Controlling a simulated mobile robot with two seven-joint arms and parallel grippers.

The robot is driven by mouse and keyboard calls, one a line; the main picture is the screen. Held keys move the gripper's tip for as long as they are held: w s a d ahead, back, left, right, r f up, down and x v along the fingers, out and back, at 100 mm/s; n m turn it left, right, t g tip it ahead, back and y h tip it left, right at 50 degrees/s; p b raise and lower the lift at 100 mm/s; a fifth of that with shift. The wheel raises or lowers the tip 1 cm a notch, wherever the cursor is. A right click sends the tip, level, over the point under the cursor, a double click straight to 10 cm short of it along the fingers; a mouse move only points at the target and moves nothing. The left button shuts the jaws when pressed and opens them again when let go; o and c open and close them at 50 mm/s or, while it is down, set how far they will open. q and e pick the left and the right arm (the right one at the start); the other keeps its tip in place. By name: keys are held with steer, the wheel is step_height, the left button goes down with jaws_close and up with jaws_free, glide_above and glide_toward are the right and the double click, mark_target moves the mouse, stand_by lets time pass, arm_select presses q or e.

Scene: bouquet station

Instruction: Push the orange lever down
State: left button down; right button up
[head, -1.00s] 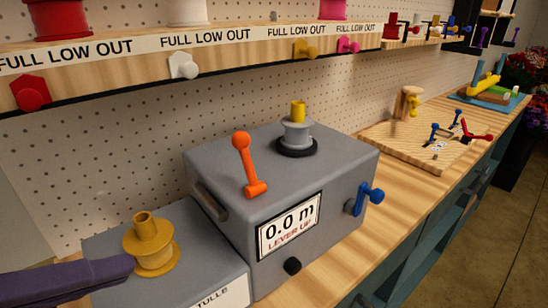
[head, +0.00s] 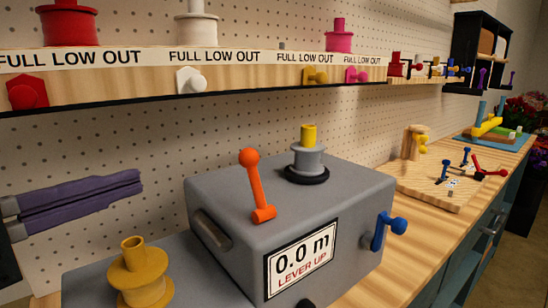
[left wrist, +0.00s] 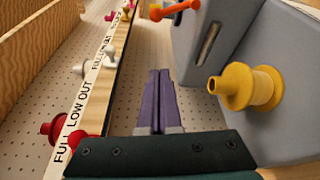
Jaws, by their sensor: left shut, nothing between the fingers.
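The orange lever (head: 256,185) stands up from the top of the grey machine (head: 215,258), tilted a little to the left, with a ball at its upper end. The machine's display (head: 300,258) reads 0.0 m and LEVER UP. My left gripper (head: 138,182) has purple fingers that are shut and empty. It is left of the lever, in front of the pegboard, and does not touch the lever. In the left wrist view the shut fingers (left wrist: 158,75) point forward, and the orange lever (left wrist: 178,8) shows at the top edge. My right gripper is not in view.
A yellow spool (head: 138,275) stands on a lower grey block at front left. A grey spool (head: 307,158) sits on the machine, and a blue crank (head: 385,230) is on its right side. A shelf (head: 130,88) with spools and pegs runs above. The bench (head: 430,225) is partly clear at right.

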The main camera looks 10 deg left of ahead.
mark_target(253, 179)
arm_select(q)
steer(key=w+d+p, duration=0.3)
steer(key=w+d, duration=0.3)
steer(key=w, duration=0.1)
steer(key=shift+w+d, duration=0.25)
steer(key=shift+d, duration=0.15)
steer(key=shift+w+r, duration=0.1)
